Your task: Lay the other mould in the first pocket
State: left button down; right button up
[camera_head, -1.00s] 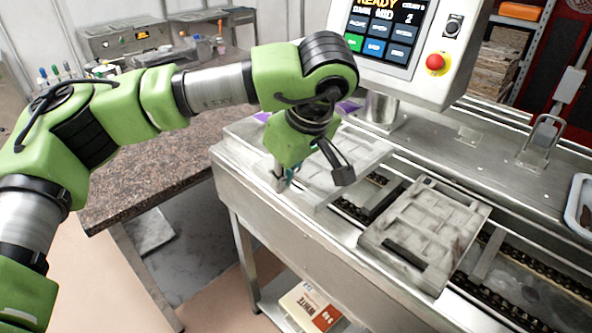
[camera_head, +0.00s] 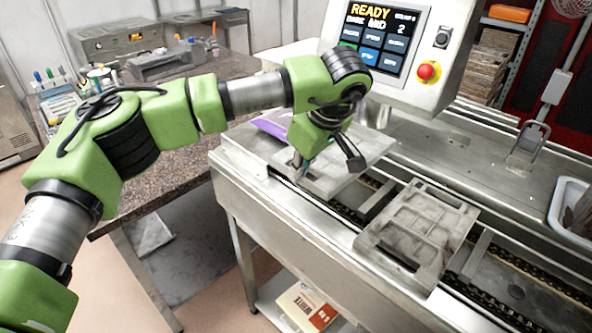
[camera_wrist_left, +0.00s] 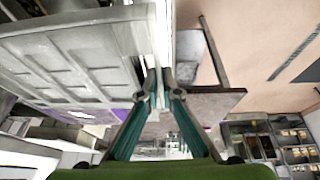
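A pale grey mould (camera_head: 345,172) with shallow square recesses is at the left end of the conveyor, over the chain. I cannot tell whether it rests there or hangs just above. My left gripper (camera_head: 299,172) is at its near left edge. In the left wrist view the gripper's fingertips (camera_wrist_left: 161,92) are close together around the rim of the mould (camera_wrist_left: 75,62). A second mould (camera_head: 420,228) lies flat on the chain to the right. Between the moulds a crossbar (camera_head: 374,197) crosses the chain track. My right gripper is not in view.
A control panel (camera_head: 375,42) showing READY stands behind the conveyor, with a red stop button (camera_head: 429,72). A purple item (camera_head: 268,126) lies behind the first mould. A granite worktop (camera_head: 150,175) is at left, and a grey tray (camera_head: 570,205) is at far right.

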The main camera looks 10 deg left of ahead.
pick_arm(q)
jog(key=shift+f, duration=0.1)
dwell(0.3)
jog(key=shift+f+b, duration=2.8)
jog(key=shift+f, duration=1)
jog(key=c, duration=2.2)
grip_release()
jog(key=v, duration=1.2)
